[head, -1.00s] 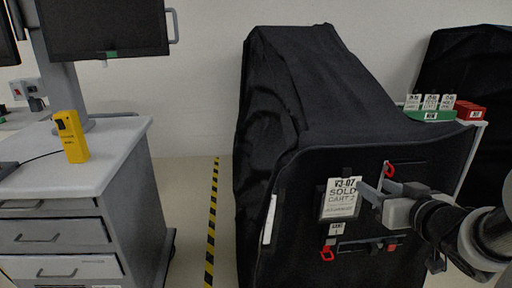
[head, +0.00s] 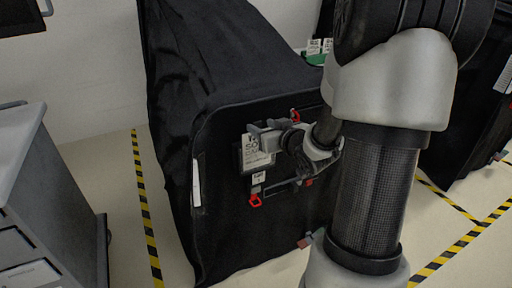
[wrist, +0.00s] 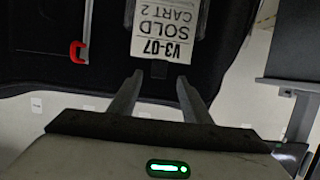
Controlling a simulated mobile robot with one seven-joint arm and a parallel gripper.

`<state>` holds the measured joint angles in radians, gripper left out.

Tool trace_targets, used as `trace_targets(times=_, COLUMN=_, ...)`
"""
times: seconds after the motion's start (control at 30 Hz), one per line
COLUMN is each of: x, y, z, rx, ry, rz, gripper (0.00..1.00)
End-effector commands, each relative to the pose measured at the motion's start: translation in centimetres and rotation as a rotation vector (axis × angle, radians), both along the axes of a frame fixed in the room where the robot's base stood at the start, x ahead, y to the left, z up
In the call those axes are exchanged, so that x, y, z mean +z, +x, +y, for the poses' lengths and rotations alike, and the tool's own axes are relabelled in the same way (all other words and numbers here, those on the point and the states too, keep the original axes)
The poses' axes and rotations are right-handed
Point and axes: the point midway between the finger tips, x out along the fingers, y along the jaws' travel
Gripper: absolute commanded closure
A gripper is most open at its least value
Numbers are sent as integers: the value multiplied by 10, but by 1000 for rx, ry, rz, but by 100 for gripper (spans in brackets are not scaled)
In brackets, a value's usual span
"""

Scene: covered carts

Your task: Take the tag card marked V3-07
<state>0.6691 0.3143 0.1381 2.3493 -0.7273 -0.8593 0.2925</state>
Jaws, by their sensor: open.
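The tag card marked V3-07 (wrist: 165,30) reads "SOLD CART 2" and appears upside down in the wrist view. It also shows in the head view (head: 256,154), hanging on the black cover of the cart (head: 226,200). My gripper (wrist: 158,79) is open, with its fingertips apart and close to the card's printed V3-07 edge. In the head view my gripper (head: 262,132) covers the card's upper part. I cannot tell whether the fingers touch the card.
A smaller tag (head: 258,178) and red hooks (head: 255,200) are on the same cover. A red hook (wrist: 77,52) shows beside the card in the wrist view. A grey drawer cabinet (head: 40,200) stands left, past yellow-black floor tape (head: 146,215). Another covered cart (head: 470,120) stands right.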

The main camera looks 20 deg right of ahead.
Motion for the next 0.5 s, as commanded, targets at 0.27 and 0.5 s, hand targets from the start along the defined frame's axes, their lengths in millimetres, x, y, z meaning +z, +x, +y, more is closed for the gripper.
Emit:
trace_targets(times=0.27, x=-15, y=38, z=-1, rx=3, ry=1, rz=1, gripper=56)
trace_targets(times=0.5, x=-15, y=47, z=-1, rx=0, ry=0, rz=0, gripper=56)
